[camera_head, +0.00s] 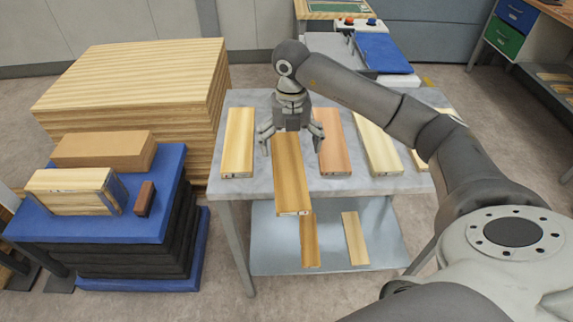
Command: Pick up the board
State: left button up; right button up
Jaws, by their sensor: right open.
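Several wooden boards stand or lie in a row on a grey table (262,186). One board (291,178) lies below my right gripper (291,140) and reaches out past the table's front edge. My right gripper is open, pointing down, with its fingers on either side of this board's far end. Whether the fingers touch it cannot be told. A pale board (238,143) lies to the left, a reddish board (334,142) and another pale board (376,143) to the right. My left gripper is not in view.
Two boards (309,241) (355,238) lie on the lower shelf (270,240). A large wood stack (130,85) and a blue-topped stand (110,225) with wooden blocks are at the left. A blue-topped machine (380,53) stands behind the table. My right arm crosses above the table's right side.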

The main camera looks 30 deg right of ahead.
aim_at(288, 168)
jog(key=shift+f, duration=0.95)
jog(key=shift+w+f, duration=0.1)
jog(key=shift+f, duration=0.2)
notch_tip(288, 168, down, 4)
jog(key=shift+a+f+p, duration=0.15)
jog(key=shift+p, duration=1)
jog(key=shift+f, duration=0.25)
jog(key=shift+w+f, duration=0.1)
jog(key=c, duration=0.8)
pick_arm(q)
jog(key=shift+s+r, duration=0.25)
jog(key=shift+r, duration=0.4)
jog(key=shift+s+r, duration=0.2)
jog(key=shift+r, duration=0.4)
pick_arm(e)
jog(key=c, duration=0.5)
